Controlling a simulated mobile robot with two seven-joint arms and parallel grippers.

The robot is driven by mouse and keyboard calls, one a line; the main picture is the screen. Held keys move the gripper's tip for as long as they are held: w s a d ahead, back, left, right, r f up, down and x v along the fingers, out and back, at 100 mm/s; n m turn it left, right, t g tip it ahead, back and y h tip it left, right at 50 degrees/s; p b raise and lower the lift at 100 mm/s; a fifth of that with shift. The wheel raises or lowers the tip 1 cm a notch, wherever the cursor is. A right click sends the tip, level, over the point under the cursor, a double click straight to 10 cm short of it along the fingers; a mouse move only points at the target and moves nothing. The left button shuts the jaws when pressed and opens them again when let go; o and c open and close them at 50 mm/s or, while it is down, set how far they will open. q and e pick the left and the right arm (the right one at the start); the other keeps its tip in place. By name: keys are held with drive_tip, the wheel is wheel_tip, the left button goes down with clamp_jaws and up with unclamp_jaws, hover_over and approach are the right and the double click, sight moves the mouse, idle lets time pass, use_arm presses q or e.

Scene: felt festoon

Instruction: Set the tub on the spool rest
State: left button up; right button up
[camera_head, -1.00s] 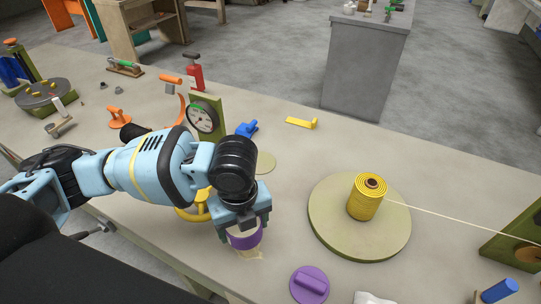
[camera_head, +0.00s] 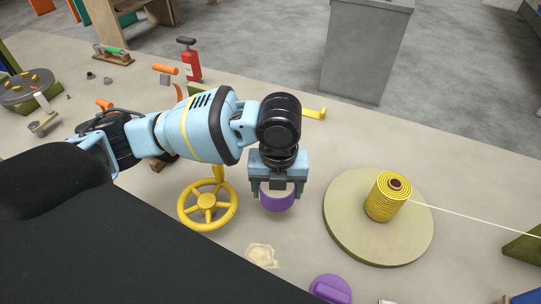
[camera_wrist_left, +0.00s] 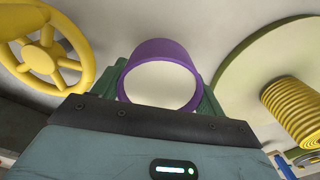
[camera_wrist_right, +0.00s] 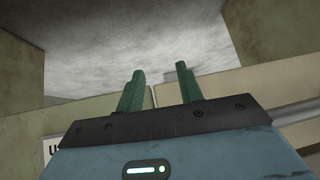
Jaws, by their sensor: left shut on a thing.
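The tub (camera_head: 277,202) is purple with a pale inside. My left gripper (camera_head: 276,190) is shut on it, with one green finger on each side, and it hangs over the table between the yellow handwheel and the round board. The left wrist view shows the purple rim of the tub (camera_wrist_left: 164,47) between the fingers. A round olive board (camera_head: 345,232), which may be the spool rest, bears a yellow wound spool (camera_head: 386,198) near its middle. My right gripper (camera_wrist_right: 160,88) shows only in its own wrist view, with its fingers apart and nothing between them.
A yellow handwheel (camera_head: 207,203) stands left of the tub. A pale irregular patch (camera_head: 262,255) and a purple handled disc (camera_head: 330,289) lie nearer the front. A taut pale thread (camera_head: 470,219) runs right from the spool. Bare table lies behind the round board.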

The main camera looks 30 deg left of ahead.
use_arm(q)
drive_tip(key=w+a, duration=0.3)
drive_tip(key=w, duration=0.1)
drive_tip(key=w+a+f, duration=0.1)
drive_tip(key=w+a, duration=0.2)
drive_tip(key=w, duration=0.1)
drive_tip(key=w+a+b, duration=0.1)
drive_tip(key=w+a, duration=0.2)
drive_tip(key=w, duration=0.1)
drive_tip(key=shift+w+a+f, duration=0.1)
drive_tip(key=shift+w+f, duration=0.05)
drive_tip(key=shift+w, duration=0.25)
drive_tip(key=shift+w+f, duration=0.1)
drive_tip(key=shift+f, duration=1.65)
drive_tip(key=shift+f, duration=0.15)
drive_tip(key=o, duration=1.2)
drive_tip(key=shift+o, duration=0.2)
wheel_tip(320, 180, up, 12)
drive_tip(key=shift+p, duration=0.35)
